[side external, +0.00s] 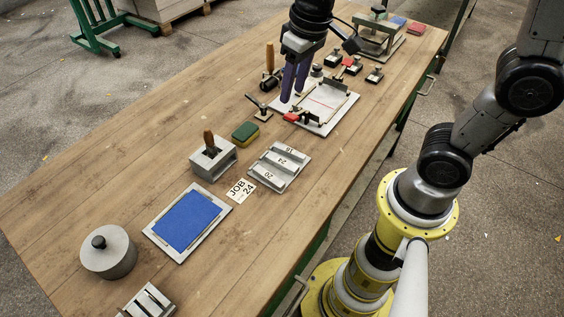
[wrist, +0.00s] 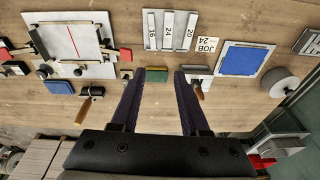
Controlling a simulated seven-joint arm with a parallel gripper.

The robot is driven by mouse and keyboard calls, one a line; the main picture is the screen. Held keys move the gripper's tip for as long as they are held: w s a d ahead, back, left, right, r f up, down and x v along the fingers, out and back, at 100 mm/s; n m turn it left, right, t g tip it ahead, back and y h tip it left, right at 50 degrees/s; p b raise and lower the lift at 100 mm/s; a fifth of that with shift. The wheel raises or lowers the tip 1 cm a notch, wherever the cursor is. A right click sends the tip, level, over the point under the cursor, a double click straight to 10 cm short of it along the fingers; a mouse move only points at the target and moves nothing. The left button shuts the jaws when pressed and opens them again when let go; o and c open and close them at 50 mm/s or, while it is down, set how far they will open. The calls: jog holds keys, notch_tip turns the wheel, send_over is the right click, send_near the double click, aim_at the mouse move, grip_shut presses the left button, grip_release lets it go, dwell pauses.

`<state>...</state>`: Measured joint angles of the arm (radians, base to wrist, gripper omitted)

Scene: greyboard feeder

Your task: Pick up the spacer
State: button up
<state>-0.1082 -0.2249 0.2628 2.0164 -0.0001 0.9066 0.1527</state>
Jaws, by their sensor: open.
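A pale grey rack (side external: 252,180) with long parallel bars or slots marked 16, 24 and 20 lies on the wooden table; it also shows at the top of the wrist view (wrist: 172,47). I cannot tell the spacers clearly from the rack's own ribs. A white card reading JOB 24 (side external: 240,190) lies beside it and shows in the wrist view (wrist: 207,45). My gripper (side external: 293,95) is open and empty above the table, beyond the rack, near the clamp plate. Its two dark fingers show spread in the wrist view (wrist: 160,72).
A white plate with clamps (side external: 318,125) is below and right of my gripper. A green-yellow sponge (side external: 246,132), a grey box with a wooden handle (side external: 226,158), a blue pad (side external: 190,218) and a round grey pot (side external: 108,258) stand around. Bare table lies left of these.

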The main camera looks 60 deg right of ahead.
notch_tip(320, 180, down, 6)
jog(key=w+a+g, duration=0.2)
send_over(282, 161)
jog(key=shift+n, duration=0.3)
notch_tip(282, 161, down, 8)
jog(key=shift+w+d+f, duration=0.1)
jog(key=shift+d, duration=0.05)
jog(key=shift+f, duration=2.9)
grip_shut()
